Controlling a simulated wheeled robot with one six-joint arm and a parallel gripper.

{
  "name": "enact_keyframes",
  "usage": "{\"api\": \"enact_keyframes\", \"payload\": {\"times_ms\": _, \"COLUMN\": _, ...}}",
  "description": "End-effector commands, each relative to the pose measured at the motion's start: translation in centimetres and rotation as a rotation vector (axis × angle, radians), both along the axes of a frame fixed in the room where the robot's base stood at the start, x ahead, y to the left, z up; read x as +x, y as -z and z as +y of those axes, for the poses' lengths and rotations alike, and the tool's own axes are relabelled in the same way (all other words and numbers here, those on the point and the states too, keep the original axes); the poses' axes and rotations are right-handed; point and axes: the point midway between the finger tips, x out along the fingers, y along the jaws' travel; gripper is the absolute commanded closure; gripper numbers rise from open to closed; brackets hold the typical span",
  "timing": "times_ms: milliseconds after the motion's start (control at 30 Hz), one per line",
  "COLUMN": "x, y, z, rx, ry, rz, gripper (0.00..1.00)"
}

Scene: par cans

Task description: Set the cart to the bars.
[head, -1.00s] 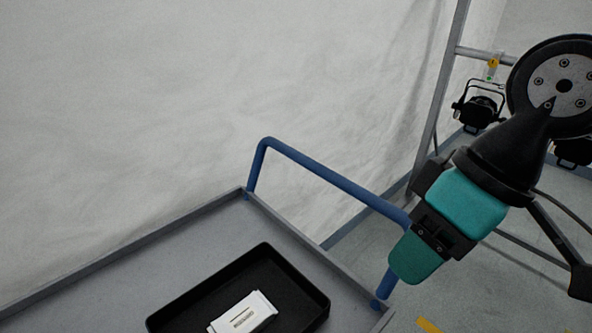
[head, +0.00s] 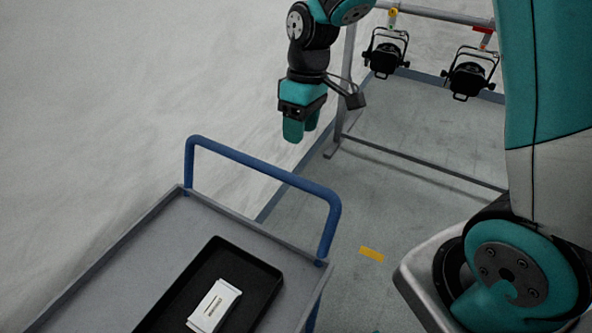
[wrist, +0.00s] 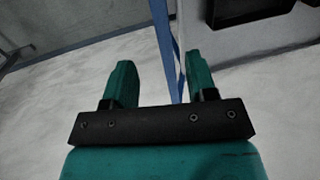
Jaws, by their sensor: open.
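The grey cart (head: 110,250) stands at the lower left in the head view, with a blue push handle (head: 265,165) at its far end. A black tray (head: 266,270) lies on the cart and holds a white box-like item (head: 214,306). The bars (head: 430,14) form a grey frame at the back, with lamps hanging from the top rail. My gripper (head: 302,128) is open and empty, above and beyond the handle, apart from it. In the wrist view its two teal fingers (wrist: 160,80) are spread, and the blue handle (wrist: 168,50) shows behind the gap.
Two black par cans (head: 385,55) (head: 468,75) hang from the top bar, one with a yellow tag, one with a red. A yellow floor mark (head: 371,254) lies right of the cart. A pale curtain (head: 90,90) fills the left. Grey floor is clear between cart and bars.

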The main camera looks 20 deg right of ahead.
Motion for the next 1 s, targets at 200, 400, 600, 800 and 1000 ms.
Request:
{"api": "enact_keyframes", "payload": {"times_ms": 200, "x": -0.7, "y": 4.9, "z": 0.8, "rx": -0.001, "ry": -0.001, "rz": 0.007, "gripper": 0.48}}
{"api": "enact_keyframes", "payload": {"times_ms": 400, "x": -1.2, "y": 8.9, "z": 1.4, "rx": 0.000, "ry": 0.000, "rz": 0.005, "gripper": 0.48}}
{"api": "enact_keyframes", "payload": {"times_ms": 600, "x": -1.4, "y": 11.2, "z": 1.8, "rx": 0.000, "ry": 0.001, "rz": 0.002, "gripper": 0.48}}
{"api": "enact_keyframes", "payload": {"times_ms": 800, "x": -1.4, "y": 11.8, "z": 1.9, "rx": 0.000, "ry": 0.001, "rz": -0.001, "gripper": 0.48}}
{"api": "enact_keyframes", "payload": {"times_ms": 1000, "x": -1.4, "y": 11.8, "z": 1.8, "rx": 0.000, "ry": 0.001, "rz": -0.001, "gripper": 0.53}}
